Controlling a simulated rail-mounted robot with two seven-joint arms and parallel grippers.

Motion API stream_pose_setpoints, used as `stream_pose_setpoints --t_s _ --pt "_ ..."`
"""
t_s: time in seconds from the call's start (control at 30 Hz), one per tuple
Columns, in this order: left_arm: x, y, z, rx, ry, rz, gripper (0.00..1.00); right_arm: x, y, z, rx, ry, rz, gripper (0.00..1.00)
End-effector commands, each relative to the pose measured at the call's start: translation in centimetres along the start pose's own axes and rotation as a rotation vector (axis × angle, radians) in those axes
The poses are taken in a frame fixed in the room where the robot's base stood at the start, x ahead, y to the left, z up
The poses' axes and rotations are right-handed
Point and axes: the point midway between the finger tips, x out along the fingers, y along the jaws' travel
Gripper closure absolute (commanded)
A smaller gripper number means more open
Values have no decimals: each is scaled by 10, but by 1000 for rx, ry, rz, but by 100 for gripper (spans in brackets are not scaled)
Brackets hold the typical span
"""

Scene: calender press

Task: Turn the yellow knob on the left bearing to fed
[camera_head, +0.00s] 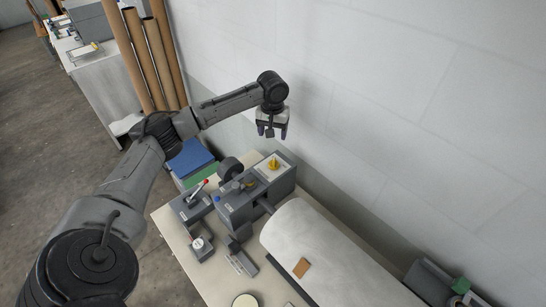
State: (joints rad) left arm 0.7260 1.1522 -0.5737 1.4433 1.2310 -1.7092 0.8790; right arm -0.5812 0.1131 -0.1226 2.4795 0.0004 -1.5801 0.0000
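The yellow knob (273,164) stands on a pale plate on top of the left bearing (241,204), a grey block at the left end of the large white roller (315,250). My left gripper (273,131) points down in the air, above the knob in the picture and apart from it. Its two dark fingertips are spread with a gap between them, and nothing shows in the gap. The markings on the plate are too small to read. My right gripper is not in view.
A red-tipped lever (206,182) and a small grey box with a round dial (198,243) sit left of the bearing. A tan block (301,267) lies on the roller. A white wall (380,90) runs close behind. Tall brown tubes (146,55) stand at the back left.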

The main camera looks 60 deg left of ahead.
Motion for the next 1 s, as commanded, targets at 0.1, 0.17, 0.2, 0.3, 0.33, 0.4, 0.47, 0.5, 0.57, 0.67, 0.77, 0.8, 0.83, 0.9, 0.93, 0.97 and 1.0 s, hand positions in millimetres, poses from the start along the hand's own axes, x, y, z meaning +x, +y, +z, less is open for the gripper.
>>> stream_pose_setpoints --t_s 0.1,0.17,0.2,0.3,0.33,0.4,0.47,0.5,0.57,0.67,0.77,0.8,0.83,0.9,0.93,0.97,1.0 --pt "1 1 2 -116 -12 -2 33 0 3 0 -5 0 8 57" --pt "1 0 3 -157 -12 -4 33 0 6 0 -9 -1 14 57" --pt "1 0 3 -177 -12 -5 33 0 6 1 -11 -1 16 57" --pt "6 0 3 -205 -12 -6 33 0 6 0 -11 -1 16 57" --pt "8 0 3 -208 -12 -7 33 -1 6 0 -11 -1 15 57" --pt "16 0 3 -211 -12 -8 33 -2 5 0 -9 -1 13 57" --pt "25 0 3 -211 -12 -8 33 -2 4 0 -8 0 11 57" --pt "32 0 3 -211 -12 -8 33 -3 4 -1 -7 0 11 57" --pt "43 0 4 -211 -13 -8 33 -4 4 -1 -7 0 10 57" --pt "63 0 4 -210 -13 -7 33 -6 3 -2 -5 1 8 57" --pt "81 0 4 -209 -12 -8 33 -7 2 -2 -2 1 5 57" --pt "88 0 4 -209 -10 -7 33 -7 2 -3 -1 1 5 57" --pt "93 0 4 -209 -11 -7 33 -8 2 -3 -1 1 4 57" --pt "104 0 4 -209 -11 -7 33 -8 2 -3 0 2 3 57" --pt "108 0 4 -208 -11 -8 33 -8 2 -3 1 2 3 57" --pt "112 0 4 -208 -11 -7 33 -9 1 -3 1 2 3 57" --pt "117 0 4 -209 -10 -6 33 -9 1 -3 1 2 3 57"
